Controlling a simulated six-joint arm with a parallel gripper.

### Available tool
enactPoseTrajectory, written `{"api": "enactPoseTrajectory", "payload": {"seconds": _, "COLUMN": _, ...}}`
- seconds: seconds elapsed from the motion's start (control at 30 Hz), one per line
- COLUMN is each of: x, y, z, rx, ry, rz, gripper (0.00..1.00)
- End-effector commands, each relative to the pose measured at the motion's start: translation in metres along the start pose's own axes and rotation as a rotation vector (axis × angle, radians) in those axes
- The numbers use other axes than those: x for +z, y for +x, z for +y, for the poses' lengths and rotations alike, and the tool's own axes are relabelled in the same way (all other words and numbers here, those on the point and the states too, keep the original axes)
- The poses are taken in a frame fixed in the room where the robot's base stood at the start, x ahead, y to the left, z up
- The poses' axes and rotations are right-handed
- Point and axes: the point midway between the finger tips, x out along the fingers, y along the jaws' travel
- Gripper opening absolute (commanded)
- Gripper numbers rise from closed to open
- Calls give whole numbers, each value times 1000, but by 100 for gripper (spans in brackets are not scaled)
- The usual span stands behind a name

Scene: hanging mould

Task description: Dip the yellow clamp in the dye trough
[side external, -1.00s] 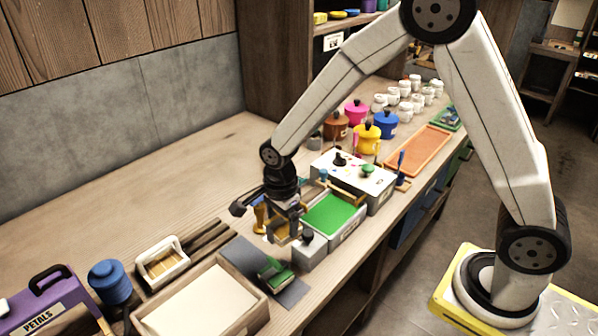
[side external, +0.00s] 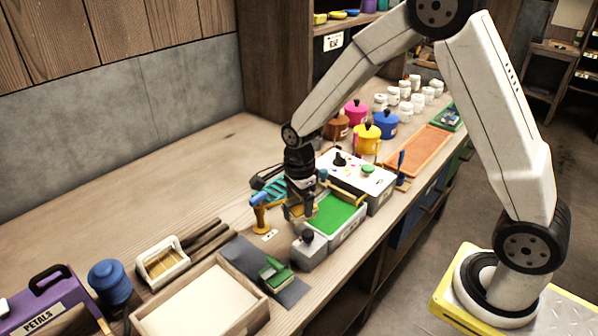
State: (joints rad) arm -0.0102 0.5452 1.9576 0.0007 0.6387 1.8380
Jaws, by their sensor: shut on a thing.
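My gripper (side external: 302,207) points down and is shut on the yellow clamp (side external: 292,213). The clamp shows as a tan-yellow piece at the left of the fingers, and much of it is hidden by them. The dye trough (side external: 346,236) is a grey-white box with a flat green surface inside. It stands just right of my gripper. The gripper and clamp are by its left end; I cannot tell whether they are over its edge.
A yellow-orange stand with a blue top (side external: 258,212) is close on the left. A grey dark-capped block (side external: 309,250) stands at the trough's near left. A white control box (side external: 377,190) is behind the trough. Bare bench (side external: 150,195) lies to the left.

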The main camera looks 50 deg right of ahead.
Motion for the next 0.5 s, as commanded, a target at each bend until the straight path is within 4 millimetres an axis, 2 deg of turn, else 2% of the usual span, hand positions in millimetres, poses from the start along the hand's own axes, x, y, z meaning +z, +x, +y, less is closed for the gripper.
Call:
{"api": "enactPoseTrajectory", "payload": {"seconds": 0.1, "x": -33, "y": -1, "z": -11, "rx": -1, "ry": 78, "rz": 0, "gripper": 14}}
{"api": "enactPoseTrajectory", "payload": {"seconds": 0.3, "x": -80, "y": -3, "z": -20, "rx": -1, "ry": 186, "rz": -1, "gripper": 14}}
{"api": "enactPoseTrajectory", "payload": {"seconds": 0.5, "x": -109, "y": -4, "z": -24, "rx": -1, "ry": 250, "rz": -1, "gripper": 14}}
